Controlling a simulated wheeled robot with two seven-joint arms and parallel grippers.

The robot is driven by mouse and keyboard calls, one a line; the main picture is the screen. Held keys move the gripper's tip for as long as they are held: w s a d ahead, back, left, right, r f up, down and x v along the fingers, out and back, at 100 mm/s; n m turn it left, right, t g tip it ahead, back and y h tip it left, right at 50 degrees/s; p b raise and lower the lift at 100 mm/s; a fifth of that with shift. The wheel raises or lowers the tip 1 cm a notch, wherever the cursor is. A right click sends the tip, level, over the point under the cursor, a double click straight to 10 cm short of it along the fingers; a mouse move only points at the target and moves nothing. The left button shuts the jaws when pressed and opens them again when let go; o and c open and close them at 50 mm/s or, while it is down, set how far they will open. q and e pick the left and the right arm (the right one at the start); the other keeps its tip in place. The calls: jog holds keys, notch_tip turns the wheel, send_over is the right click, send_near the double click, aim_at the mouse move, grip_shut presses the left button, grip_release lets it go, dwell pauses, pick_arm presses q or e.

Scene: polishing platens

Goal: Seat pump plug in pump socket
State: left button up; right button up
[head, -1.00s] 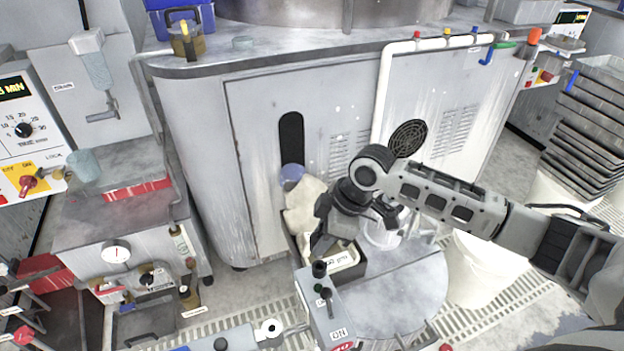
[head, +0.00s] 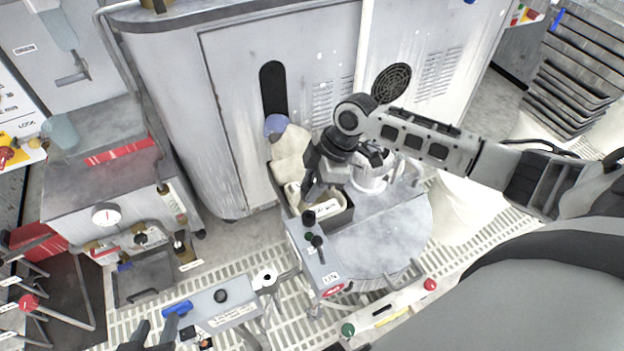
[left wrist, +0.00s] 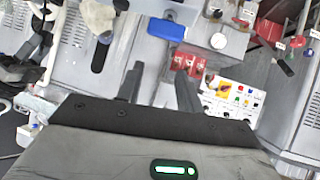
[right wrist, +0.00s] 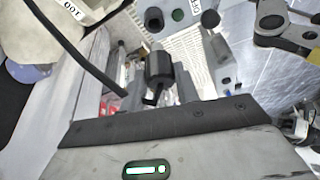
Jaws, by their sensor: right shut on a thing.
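The black pump plug (right wrist: 158,66) is between the fingers of my right gripper (right wrist: 165,80), which is shut on it. In the head view my right gripper (head: 308,192) is above the top end of a grey control box (head: 326,264). In the right wrist view, dark round fittings, one of them black (right wrist: 155,18) and one green (right wrist: 178,15), lie beyond the plug. I cannot tell for sure which is the pump socket; the plug looks apart from them. My left gripper (left wrist: 158,85) is open and empty; dark fingertips show at the bottom left of the head view (head: 150,338).
A dark bin (head: 340,217) with a white labelled item stands behind the control box. A round grey drum top (head: 390,240) is to its right. A black cable (right wrist: 75,50) crosses the right wrist view. A large grey cabinet (head: 235,120) closes off the back.

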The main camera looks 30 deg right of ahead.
notch_tip(320, 180, down, 3)
jog(key=shift+r+b, duration=0.1)
jog(key=shift+b, duration=0.65)
jog(key=shift+f+b, duration=0.35)
jog(key=shift+f, duration=0.4)
pick_arm(q)
jog(key=shift+d+f, duration=0.2)
jog(key=shift+f, duration=0.2)
jog(key=shift+r, duration=0.1)
pick_arm(e)
jog(key=shift+r, duration=0.1)
pick_arm(q)
jog(key=shift+w+r+p, duration=0.1)
jog(key=shift+r+p, duration=0.15)
jog(key=shift+p, duration=0.05)
jog(key=shift+r+p, duration=0.5)
